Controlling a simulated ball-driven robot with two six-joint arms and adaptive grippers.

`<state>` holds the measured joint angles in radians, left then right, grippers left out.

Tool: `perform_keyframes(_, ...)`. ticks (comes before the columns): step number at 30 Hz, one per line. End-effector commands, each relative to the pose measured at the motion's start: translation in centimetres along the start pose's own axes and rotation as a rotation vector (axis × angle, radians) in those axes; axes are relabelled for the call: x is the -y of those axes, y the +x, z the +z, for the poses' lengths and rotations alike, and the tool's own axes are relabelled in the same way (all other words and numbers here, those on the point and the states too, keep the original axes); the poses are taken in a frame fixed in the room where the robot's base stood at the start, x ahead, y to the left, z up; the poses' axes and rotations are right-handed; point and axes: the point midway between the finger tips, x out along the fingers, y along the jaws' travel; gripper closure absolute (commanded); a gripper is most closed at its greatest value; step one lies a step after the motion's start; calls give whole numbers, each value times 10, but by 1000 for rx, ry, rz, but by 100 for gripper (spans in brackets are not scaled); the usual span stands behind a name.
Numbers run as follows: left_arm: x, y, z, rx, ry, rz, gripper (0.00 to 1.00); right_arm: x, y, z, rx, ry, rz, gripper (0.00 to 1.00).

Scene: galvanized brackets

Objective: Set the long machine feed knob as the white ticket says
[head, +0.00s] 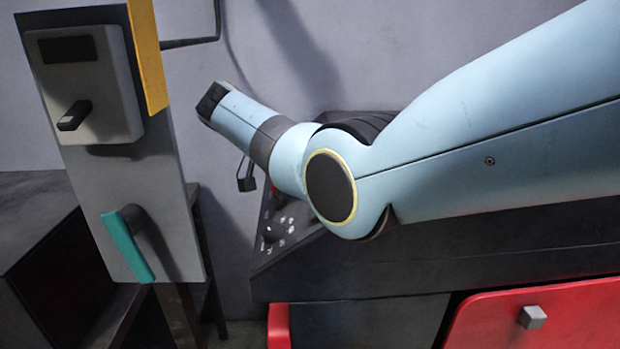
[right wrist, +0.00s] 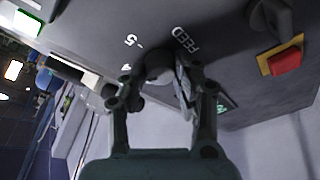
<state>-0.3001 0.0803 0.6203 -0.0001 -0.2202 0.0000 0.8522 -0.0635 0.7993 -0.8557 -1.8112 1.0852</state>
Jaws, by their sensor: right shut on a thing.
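In the right wrist view the dark feed knob (right wrist: 158,66) sits on a grey panel beside the printed word FEED and white numbers. A 5 is readable among them. My right gripper (right wrist: 155,88) has its two fingers around the knob, shut on it; the fingers hide much of it, and I cannot read its pointer. In the head view my right arm crosses from the right and its gripper is hidden. A dark knob (head: 272,231) with white marks shows below the arm; I cannot tell whether it is the feed knob. I cannot make out a white ticket. My left gripper is out of view.
A red switch (right wrist: 287,61) on a yellow plate and another dark knob (right wrist: 272,17) are near the gripper. At left stands a grey post (head: 140,190) with a display box (head: 115,75) and a teal handle (head: 128,245). A red drawer-like front (head: 585,310) is lower right.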

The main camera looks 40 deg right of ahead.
Motion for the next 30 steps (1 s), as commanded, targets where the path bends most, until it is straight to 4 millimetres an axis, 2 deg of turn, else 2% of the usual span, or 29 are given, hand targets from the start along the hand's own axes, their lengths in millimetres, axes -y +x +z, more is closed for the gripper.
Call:
perform_keyframes(14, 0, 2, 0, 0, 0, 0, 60, 1, 0, 3, 4, 10, 2, 100)
perform_keyframes(15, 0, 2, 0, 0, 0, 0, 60, 1, 0, 3, 4, 10, 2, 68)
perform_keyframes(19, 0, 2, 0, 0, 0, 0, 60, 1, 0, 2, 2, 11, 2, 51)
perform_keyframes(20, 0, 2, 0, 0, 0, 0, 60, 0, 0, 2, 2, 11, 3, 49)
perform_keyframes(30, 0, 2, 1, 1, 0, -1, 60, 0, -4, 1, 1, 12, 2, 49)
